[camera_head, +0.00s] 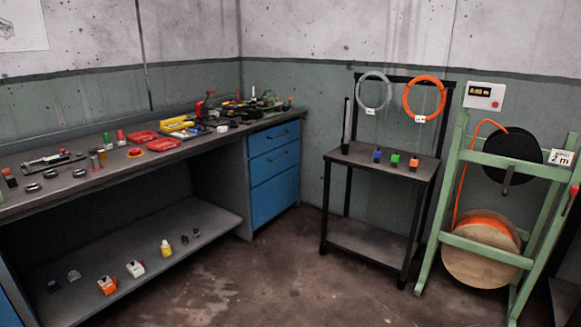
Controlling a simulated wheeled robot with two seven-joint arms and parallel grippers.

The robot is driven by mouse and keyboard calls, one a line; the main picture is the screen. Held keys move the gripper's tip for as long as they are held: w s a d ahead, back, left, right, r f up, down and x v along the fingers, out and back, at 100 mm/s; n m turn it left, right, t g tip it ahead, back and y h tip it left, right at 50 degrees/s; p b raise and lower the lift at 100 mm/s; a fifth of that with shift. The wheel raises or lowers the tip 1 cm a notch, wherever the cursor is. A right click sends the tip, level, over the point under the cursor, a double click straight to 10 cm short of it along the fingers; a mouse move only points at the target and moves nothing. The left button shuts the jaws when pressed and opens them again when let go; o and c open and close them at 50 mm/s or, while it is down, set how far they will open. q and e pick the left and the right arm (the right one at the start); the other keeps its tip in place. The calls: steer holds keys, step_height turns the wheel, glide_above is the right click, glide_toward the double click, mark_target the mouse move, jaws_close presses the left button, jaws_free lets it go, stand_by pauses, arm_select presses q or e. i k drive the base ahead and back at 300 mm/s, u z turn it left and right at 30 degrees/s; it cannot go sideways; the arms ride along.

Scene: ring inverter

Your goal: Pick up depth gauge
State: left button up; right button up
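I cannot clearly make out which thing is the depth gauge. A grey and black flat measuring-type tool (52,161) lies on the left part of the long workbench (120,178) and might be it, but it is too small to tell. Neither of my grippers shows in the head view.
Red trays (165,144), dark rings (80,173) and small tools crowd the bench. Blue drawers (275,165) close its right end. A small black table (370,163) and a green reel stand (460,160) are at right. The floor (255,280) between is clear.

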mark_target(245, 117)
steer(key=z, duration=0.15)
steer(key=i, duration=2.75)
steer(key=u, duration=0.25)
